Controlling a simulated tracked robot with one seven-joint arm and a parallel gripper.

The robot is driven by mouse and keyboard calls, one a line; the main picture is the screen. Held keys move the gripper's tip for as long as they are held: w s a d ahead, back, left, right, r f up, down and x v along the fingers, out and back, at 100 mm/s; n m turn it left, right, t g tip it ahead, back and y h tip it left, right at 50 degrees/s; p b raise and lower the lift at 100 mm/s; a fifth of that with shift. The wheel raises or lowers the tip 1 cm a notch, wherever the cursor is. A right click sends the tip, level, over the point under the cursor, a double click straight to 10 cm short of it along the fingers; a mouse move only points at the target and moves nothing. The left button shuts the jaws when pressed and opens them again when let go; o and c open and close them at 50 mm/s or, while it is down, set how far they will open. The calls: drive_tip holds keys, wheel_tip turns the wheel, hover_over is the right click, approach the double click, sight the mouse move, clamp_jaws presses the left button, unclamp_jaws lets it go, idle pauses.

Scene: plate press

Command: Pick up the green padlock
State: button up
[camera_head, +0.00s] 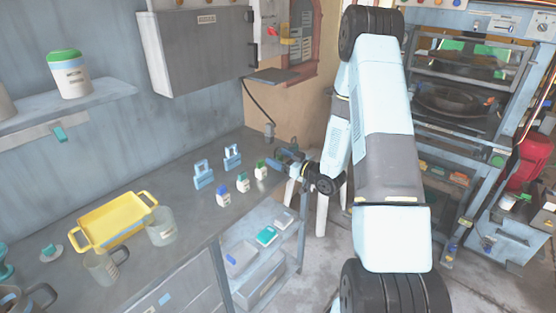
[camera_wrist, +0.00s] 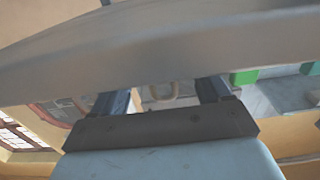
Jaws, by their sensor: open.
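My gripper (camera_head: 287,156) is open beside the right end of the grey counter (camera_head: 180,212). In the wrist view my gripper (camera_wrist: 163,94) shows two dark fingers apart. A pale curved loop (camera_wrist: 163,92) shows between or beyond them; I cannot tell whether it is a padlock shackle or whether it touches a finger. Two blue padlock-shaped things (camera_head: 203,175) and (camera_head: 232,157) stand upright on the counter, left of my gripper. I see no padlock that is clearly green. A green block (camera_wrist: 243,77) shows at the right in the wrist view, only partly.
Small white bottles with blue (camera_head: 222,197) and green caps (camera_head: 261,169) stand near the counter's front edge. A yellow tray (camera_head: 112,222) and clear mugs (camera_head: 161,227) are at the left. A lower shelf (camera_head: 262,245) holds small boxes. A grey cabinet (camera_head: 195,50) hangs above.

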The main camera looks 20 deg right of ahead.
drive_tip(key=c, duration=1.2)
